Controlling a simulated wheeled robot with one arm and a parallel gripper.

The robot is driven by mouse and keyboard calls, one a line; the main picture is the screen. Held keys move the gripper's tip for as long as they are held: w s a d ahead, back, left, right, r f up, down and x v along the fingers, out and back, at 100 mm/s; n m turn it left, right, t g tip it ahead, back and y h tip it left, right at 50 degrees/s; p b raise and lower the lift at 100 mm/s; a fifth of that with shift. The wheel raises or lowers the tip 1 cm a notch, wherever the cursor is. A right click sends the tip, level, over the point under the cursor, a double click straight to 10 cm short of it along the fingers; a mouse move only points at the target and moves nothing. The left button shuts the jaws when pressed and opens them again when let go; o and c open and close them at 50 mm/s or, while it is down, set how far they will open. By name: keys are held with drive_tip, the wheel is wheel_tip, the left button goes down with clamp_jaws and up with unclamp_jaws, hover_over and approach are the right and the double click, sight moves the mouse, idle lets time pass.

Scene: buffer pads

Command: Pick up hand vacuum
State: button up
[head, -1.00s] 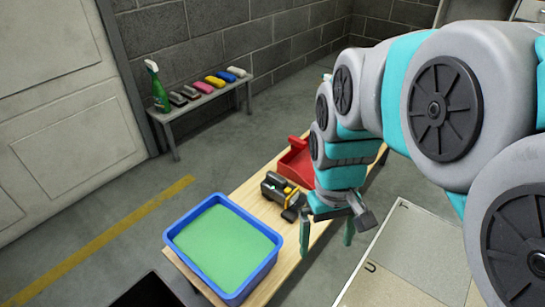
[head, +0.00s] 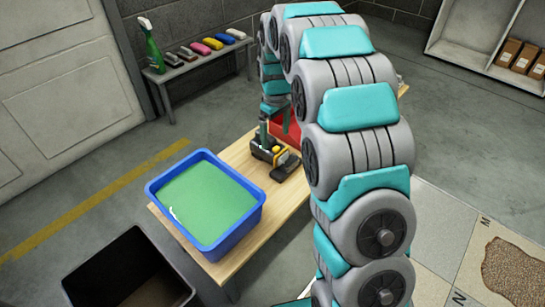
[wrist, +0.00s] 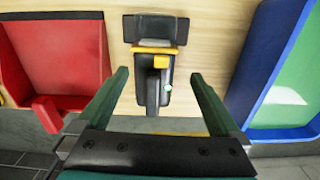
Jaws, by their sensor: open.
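The hand vacuum (head: 282,160), black and dark grey with yellow parts, lies on the wooden table. In the wrist view the hand vacuum (wrist: 155,62) is centred ahead, its wide dark end away from me and its narrow dark part towards me. My gripper (wrist: 160,76) is open, with its two green fingers apart on either side of the vacuum's near part. Nothing is held between them. In the head view my arm hides most of the gripper; one finger shows beside the vacuum. I cannot tell whether it touches.
A blue tub (head: 155,197) with a green inside stands left of the vacuum; it also shows at right in the wrist view (wrist: 262,60). A red container (wrist: 55,55) is on the other side. A black bin (head: 100,262) stands in front. A bench (head: 205,60) holds a spray bottle and several coloured blocks.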

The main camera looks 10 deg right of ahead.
sight(273, 139)
drive_tip(key=shift+w+a+f, duration=0.1)
drive_tip(key=shift+w+f, duration=0.75)
drive_tip(key=shift+w, duration=0.05)
drive_tip(key=shift+w+f, duration=0.1)
drive_tip(key=shift+f, duration=0.2)
wheel_tip(273, 139, down, 7)
drive_tip(key=shift+f+b, duration=0.15)
drive_tip(key=shift+b, duration=0.25)
clamp_jaws()
